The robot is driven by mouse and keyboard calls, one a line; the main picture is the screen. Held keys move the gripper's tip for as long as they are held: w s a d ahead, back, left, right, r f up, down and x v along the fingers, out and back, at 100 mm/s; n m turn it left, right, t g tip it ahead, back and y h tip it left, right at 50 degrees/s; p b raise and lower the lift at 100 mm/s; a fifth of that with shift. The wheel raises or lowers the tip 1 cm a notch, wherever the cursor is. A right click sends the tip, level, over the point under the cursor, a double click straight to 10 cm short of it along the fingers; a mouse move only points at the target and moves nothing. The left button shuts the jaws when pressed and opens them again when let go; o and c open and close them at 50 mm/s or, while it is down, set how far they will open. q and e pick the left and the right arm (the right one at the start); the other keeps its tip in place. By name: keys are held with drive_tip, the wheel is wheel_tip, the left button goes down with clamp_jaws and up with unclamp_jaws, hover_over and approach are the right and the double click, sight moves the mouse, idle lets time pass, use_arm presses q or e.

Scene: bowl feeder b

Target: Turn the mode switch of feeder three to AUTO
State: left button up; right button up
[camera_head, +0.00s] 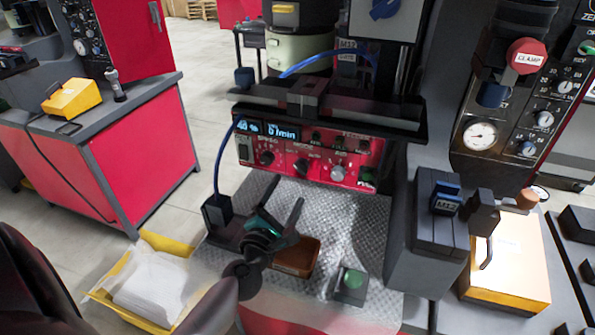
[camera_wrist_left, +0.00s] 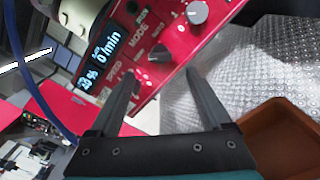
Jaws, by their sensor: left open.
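The red feeder control panel (camera_head: 300,160) faces me at the middle of the head view, with a lit display at its upper left. A black knob (camera_wrist_left: 158,51) beside the MODE label sits on the panel in the wrist view; it shows small in the head view (camera_head: 300,166). Its exact setting is too small to read, and no feeder number is legible. My left gripper (camera_head: 288,190) is open and empty, below and in front of the panel. In the wrist view its fingertips (camera_wrist_left: 162,73) point toward the panel, with the MODE knob just beyond, between them and apart from them. My right gripper is not in view.
A silver knob (camera_wrist_left: 197,12) neighbours the MODE knob. A brown bin (camera_head: 297,258) lies beside the gripper on the textured metal plate (camera_head: 335,225). A green button box (camera_head: 351,284) stands nearby. A blue cable (camera_head: 222,160) hangs left of the panel.

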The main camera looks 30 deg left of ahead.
sight(299, 170)
use_arm(q)
drive_tip(key=x, duration=0.8)
drive_tip(key=shift+s+d, duration=0.1)
clamp_jaws()
idle(0.5)
